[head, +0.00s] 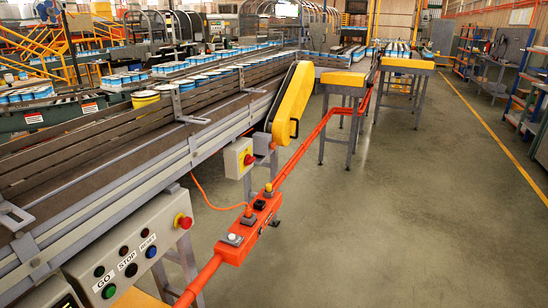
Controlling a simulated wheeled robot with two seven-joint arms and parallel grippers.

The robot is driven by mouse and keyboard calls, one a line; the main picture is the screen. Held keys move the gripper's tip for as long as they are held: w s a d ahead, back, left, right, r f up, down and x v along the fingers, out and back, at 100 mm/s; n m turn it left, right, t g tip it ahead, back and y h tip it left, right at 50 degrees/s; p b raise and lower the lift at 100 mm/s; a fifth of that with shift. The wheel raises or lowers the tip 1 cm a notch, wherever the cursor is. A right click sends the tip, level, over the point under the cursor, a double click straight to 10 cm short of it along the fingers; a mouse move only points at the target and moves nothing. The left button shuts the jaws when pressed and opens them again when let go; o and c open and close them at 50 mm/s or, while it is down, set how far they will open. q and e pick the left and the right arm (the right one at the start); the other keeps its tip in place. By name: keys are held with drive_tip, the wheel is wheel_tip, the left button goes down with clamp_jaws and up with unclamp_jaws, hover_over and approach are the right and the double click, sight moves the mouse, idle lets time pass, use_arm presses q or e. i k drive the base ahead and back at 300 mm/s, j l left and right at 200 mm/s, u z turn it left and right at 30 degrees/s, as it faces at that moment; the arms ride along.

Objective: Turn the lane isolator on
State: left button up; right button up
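A pale box with a yellow face and a red knob (247,159) hangs on the conveyor's side, below the lower end of the yellow guard. It looks like the lane isolator, but no label on it is readable and its knob position is too small to tell. An orange control box (252,222) sits on the orange rail, with a white button, small knobs and a black part on it. Neither of my grippers is in view.
The conveyor (120,150) runs from lower left to the back, with blue-and-white cans beyond its side rails. A yellow guard (293,103) stands at its end. The orange rail (312,137) slants along the conveyor's near side. The concrete floor (400,220) at right is clear.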

sight(248, 160)
drive_tip(key=i+l+z, duration=0.3)
drive_tip(key=i, duration=0.2)
drive_tip(key=i+l+z, duration=0.15)
drive_tip(key=i+z, duration=0.15)
drive_tip(key=i, duration=0.25)
drive_tip(key=i+z, duration=0.25)
drive_tip(key=i, duration=0.3)
drive_tip(key=i+l+u, duration=0.1)
drive_tip(key=i+u, duration=0.25)
drive_tip(key=i+l+u, duration=0.2)
drive_tip(key=i+u, duration=0.15)
drive_tip(key=i+l+u, duration=0.35)
drive_tip(key=i, duration=0.15)
